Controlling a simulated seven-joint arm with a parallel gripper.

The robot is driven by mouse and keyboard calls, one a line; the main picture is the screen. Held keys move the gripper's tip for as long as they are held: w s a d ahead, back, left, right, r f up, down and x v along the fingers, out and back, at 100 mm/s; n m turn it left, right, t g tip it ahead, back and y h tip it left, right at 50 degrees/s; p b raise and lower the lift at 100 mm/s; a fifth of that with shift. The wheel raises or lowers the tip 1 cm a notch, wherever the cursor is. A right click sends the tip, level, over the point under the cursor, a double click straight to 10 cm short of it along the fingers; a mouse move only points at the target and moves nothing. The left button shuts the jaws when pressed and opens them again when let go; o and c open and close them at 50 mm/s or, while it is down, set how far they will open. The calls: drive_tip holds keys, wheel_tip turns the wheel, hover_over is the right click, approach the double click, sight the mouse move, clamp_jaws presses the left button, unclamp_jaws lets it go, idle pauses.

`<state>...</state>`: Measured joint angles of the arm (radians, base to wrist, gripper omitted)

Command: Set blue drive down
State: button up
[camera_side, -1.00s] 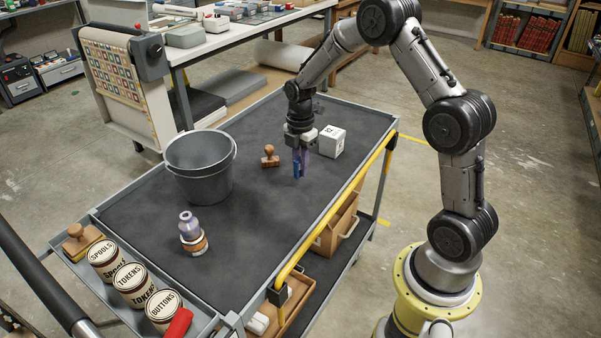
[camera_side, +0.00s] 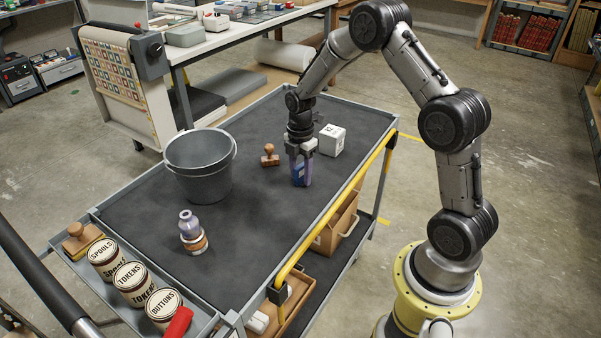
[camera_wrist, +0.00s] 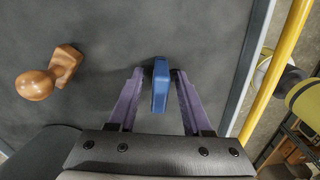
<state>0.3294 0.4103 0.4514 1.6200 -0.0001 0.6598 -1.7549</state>
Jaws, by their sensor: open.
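The blue drive (camera_side: 299,175) stands on the dark top of the cart, toward its right side. My gripper (camera_side: 301,180) is low over it with the fingers spread. In the wrist view the blue drive (camera_wrist: 160,88) is between the two purple fingers of my gripper (camera_wrist: 158,76), with a gap showing on each side. The drive's lower end is partly hidden by the fingers in the side view.
A wooden stamp (camera_side: 270,156) lies left of the drive and a white cube (camera_side: 331,141) sits close on the right. The cart's front middle (camera_side: 245,235) is clear.

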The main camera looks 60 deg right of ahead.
drive_tip(key=shift+r, duration=0.1)
wheel_tip(320, 180, up, 14)
drive_tip(key=f, duration=0.1)
drive_tip(key=s+a+r+m+t, duration=0.2)
drive_tip(key=s+a+r+m, duration=0.3)
drive_tip(key=s, duration=0.3)
drive_tip(key=s+a+r+m+t, duration=0.2)
drive_tip(key=s+a+r+m, duration=0.4)
drive_tip(key=s, duration=0.3)
drive_tip(key=shift+a+r, duration=0.4)
drive_tip(key=shift+r, duration=0.25)
drive_tip(key=shift+o, duration=0.7)
drive_tip(key=s+a+f+m+t, duration=0.1)
drive_tip(key=s+a+m, duration=0.1)
drive_tip(key=s+m, duration=0.3)
drive_tip(key=shift+s+f+t, duration=0.3)
drive_tip(key=shift+s+f, duration=0.05)
drive_tip(key=shift+s, duration=0.8)
drive_tip(key=shift+o, duration=1.1)
drive_tip(key=shift+s+a+f, duration=0.1)
drive_tip(key=shift+s, duration=0.05)
drive_tip(key=o, duration=0.3)
